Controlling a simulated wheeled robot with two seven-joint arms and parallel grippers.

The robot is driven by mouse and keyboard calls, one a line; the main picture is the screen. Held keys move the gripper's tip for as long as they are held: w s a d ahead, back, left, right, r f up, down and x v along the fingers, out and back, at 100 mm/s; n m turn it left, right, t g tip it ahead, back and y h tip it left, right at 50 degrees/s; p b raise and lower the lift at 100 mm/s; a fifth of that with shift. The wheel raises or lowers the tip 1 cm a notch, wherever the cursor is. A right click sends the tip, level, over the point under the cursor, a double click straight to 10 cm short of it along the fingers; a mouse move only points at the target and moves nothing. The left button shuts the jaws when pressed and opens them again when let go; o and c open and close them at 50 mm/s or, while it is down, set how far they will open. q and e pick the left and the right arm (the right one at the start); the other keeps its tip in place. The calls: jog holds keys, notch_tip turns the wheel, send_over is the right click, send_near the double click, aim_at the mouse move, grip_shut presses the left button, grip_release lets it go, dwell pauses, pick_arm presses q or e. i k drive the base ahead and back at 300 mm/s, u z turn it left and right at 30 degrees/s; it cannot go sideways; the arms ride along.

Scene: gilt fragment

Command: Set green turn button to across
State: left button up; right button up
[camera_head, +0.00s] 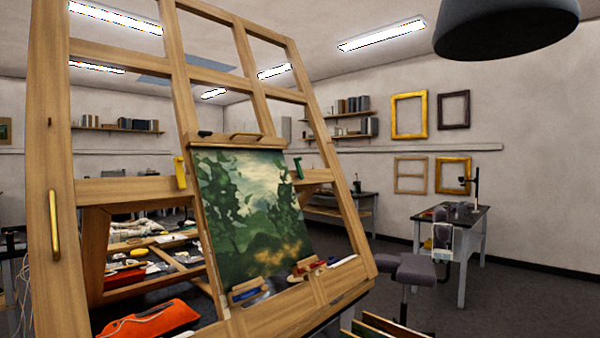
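The green turn button (299,167) is on the wooden frame of the easel (52,150), at the upper right edge of the landscape painting (252,205). It is small and appears mostly upright, with its long side running along the painting's edge. A yellow turn button (180,172) sits at the painting's upper left edge and also looks upright. The painting leans on the easel, under a wooden bar with a handle (243,135). Neither of my grippers is in view.
A brass handle (54,225) is on the easel's left upright. Small tools (308,267) lie on the ledge below the painting. An orange object (150,320) lies behind the easel frame at lower left. A stool (408,270) and a side table (468,222) stand at right.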

aim_at(301, 175)
jog(key=z, duration=1.55)
jog(key=i, duration=1.45)
jog(key=u, duration=2.1)
